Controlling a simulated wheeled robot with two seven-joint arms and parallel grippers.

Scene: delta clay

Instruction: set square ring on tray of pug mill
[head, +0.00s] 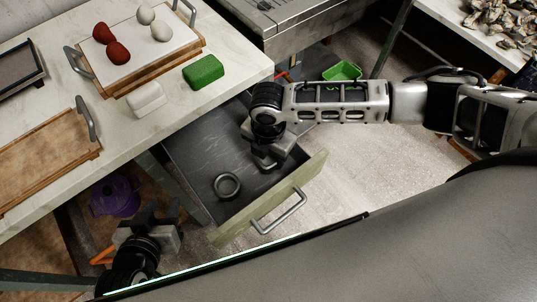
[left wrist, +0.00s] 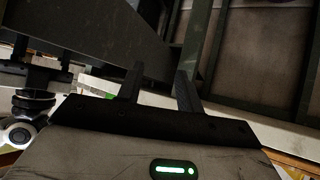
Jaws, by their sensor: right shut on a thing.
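My right gripper (head: 272,152) reaches down into the open drawer and is shut on a small dark grey thing, mostly hidden by the fingers. I cannot tell its shape; no square ring shows clearly elsewhere. A round grey ring (head: 227,186) lies on the drawer floor, left of and nearer than that gripper. A steel machine part with a flat top (head: 294,14) stands beyond the table's right end; I cannot tell whether it is the pug mill's tray. My left gripper (head: 155,212) is empty, left of the drawer; its fingers stand apart in the left wrist view (left wrist: 158,88).
The drawer (head: 196,150) is pulled out, with a bar handle (head: 281,214) on its front. The table holds a board with red and white clay balls (head: 158,62), a green block (head: 203,70) and a white block (head: 146,98). A green tray (head: 342,71) lies beyond my right arm.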

